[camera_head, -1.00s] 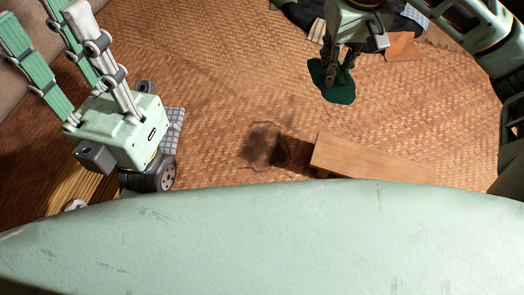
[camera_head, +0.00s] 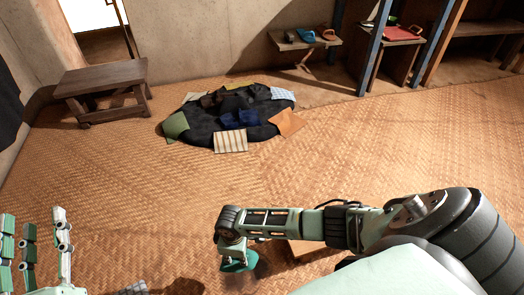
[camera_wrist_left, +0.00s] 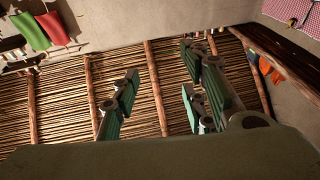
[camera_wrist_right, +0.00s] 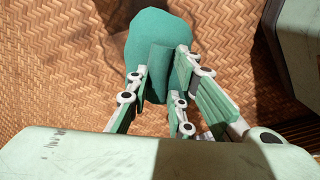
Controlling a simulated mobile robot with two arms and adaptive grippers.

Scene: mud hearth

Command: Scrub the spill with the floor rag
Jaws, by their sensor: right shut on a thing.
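The dark green floor rag (camera_head: 238,266) hangs from my right gripper (camera_head: 233,250), low over the woven floor. In the right wrist view the rag (camera_wrist_right: 158,32) is pinched between the fingers and spreads out beyond them. The dark spill (camera_head: 262,268) shows in part just right of the rag; the rag and arm may hide some of it. I cannot tell whether the rag touches the floor. My left gripper (camera_head: 35,245) is raised at the lower left. In the left wrist view its fingers (camera_wrist_left: 160,90) are apart with nothing between them.
A low wooden bench (camera_head: 303,247) is partly hidden behind my right arm. A dark pile of cloths (camera_head: 205,120) lies further back, with a dark wooden table (camera_head: 103,78) to its left. Shelves with sandals (camera_head: 308,38) line the back. The middle floor is open.

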